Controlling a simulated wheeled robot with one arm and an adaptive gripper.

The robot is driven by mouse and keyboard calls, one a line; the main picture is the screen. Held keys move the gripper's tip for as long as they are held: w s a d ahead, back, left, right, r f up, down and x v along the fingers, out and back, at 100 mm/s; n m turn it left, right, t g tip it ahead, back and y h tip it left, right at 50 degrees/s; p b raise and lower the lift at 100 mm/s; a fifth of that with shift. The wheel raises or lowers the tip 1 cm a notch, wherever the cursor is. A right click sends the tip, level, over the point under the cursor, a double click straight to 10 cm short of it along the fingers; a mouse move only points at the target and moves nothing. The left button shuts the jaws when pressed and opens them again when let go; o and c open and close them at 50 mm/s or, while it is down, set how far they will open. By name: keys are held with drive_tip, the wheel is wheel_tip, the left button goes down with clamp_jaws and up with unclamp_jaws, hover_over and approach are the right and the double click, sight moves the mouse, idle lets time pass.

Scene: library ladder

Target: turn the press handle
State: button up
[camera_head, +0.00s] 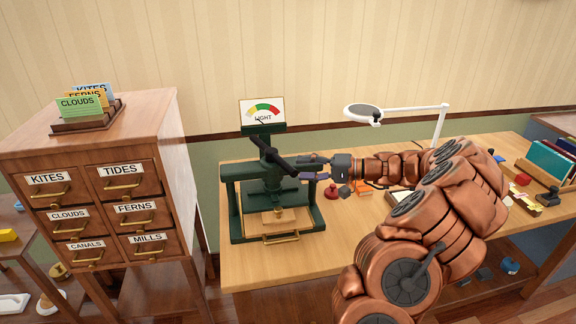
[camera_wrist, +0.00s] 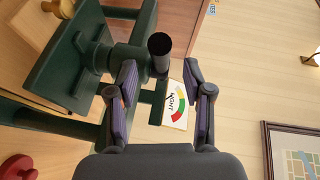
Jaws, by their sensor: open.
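The dark green press (camera_head: 232,205) stands on the left part of the wooden table. Its black handle bar (camera_head: 261,144) slants from upper left down to the right across the press top. In the wrist view the round black handle end (camera_wrist: 160,44) shows between the two finger tips, slightly beyond them. My gripper (camera_head: 303,169) is open beside the right side of the handle; in the wrist view its fingers (camera_wrist: 160,73) stand apart on either side of the handle end. I cannot tell whether they touch it. A gauge (camera_head: 263,109) reading LIGHT stands above the press.
A card cabinet (camera_head: 140,120) with labelled drawers stands left of the table. A red-based stamp (camera_head: 332,191) sits right of the press, below my gripper. A white magnifier lamp (camera_head: 363,111) stands behind my arm. Books (camera_head: 553,160) and small items lie at the table's right.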

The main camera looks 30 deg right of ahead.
sight(288, 168)
drive_tip(key=shift+p+x, duration=0.55)
drive_tip(key=shift+x, duration=2.15)
drive_tip(key=shift+s, duration=0.1)
drive_tip(key=shift+c, duration=0.3)
clamp_jaws()
